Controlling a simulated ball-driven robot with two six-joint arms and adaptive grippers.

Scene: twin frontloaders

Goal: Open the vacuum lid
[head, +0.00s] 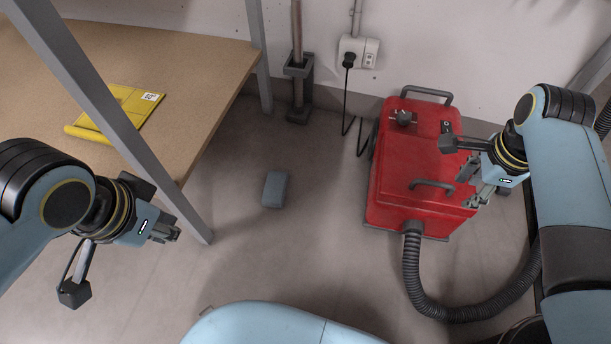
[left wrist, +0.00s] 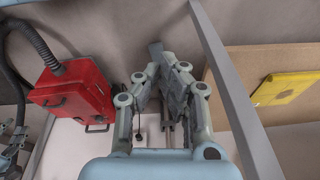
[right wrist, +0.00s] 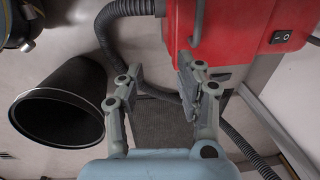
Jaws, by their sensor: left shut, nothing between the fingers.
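The red vacuum (head: 408,200) stands on the floor right of centre in the head view, and its red lid appears down. A dark handle (head: 432,184) is on its top near the front, and a grey push bar (head: 428,95) is at the back. My right gripper (head: 474,182) is open and empty at the vacuum's right side. In the right wrist view its fingers (right wrist: 160,88) are spread just below the red body (right wrist: 235,30). My left gripper (head: 172,233) is shut and empty, far left of the vacuum, which also shows in the left wrist view (left wrist: 70,88).
A ribbed hose (head: 440,310) curves from the vacuum's front to the right. A wooden table (head: 200,75) with a yellow folder (head: 125,108) is at left. A grey block (head: 275,189) lies on the floor. A black bin (right wrist: 60,105) shows in the right wrist view. A wall socket (head: 358,52) is behind.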

